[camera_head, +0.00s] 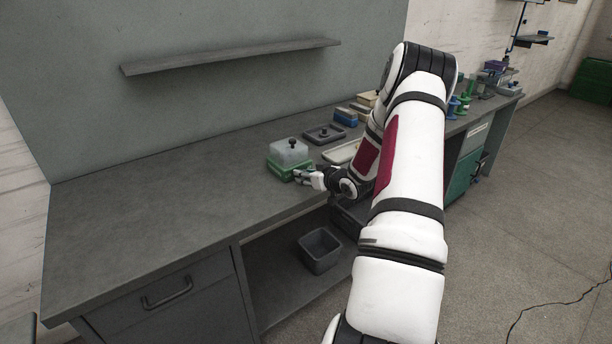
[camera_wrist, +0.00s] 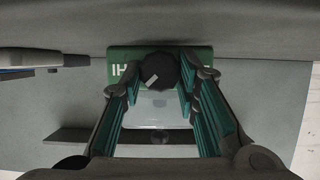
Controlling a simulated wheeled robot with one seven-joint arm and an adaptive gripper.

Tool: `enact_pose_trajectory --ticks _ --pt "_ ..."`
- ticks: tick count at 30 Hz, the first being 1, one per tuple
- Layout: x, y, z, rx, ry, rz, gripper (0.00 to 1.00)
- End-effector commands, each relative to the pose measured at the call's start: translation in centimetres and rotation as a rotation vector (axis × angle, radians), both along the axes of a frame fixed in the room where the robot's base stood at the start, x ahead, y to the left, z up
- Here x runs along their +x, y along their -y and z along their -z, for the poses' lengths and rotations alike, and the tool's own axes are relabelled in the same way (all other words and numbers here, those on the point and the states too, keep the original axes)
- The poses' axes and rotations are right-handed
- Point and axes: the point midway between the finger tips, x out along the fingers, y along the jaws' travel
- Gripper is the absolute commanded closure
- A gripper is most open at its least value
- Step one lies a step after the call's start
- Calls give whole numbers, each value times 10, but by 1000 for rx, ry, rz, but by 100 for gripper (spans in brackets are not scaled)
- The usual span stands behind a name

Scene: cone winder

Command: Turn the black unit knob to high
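The small unit (camera_head: 282,168) has a green base and stands near the bench's front edge. A pale translucent block with a small black knob on top shows at the unit. A short white mark shows on the knob's lower left. My gripper (camera_head: 304,176) is at the unit's front right side. In the wrist view my gripper's fingers (camera_wrist: 163,80) flank the knob closely. I cannot tell whether both touch it.
A dark tray (camera_head: 324,133) and a pale tray (camera_head: 341,152) lie right of the unit. Blue and tan boxes and green items stand farther along the bench. A grey bin (camera_head: 320,250) sits on the lower shelf. The bench's left part (camera_head: 150,200) is clear. A wall shelf (camera_head: 230,57) hangs above.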

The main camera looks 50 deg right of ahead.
Motion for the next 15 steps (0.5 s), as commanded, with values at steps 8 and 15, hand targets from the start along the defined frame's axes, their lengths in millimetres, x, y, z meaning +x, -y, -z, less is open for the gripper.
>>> enact_pose_trajectory --ticks 8,15 --pt "-1 0 -2 36 10 -2 99" --pt "-2 2 -3 179 44 -1 99"
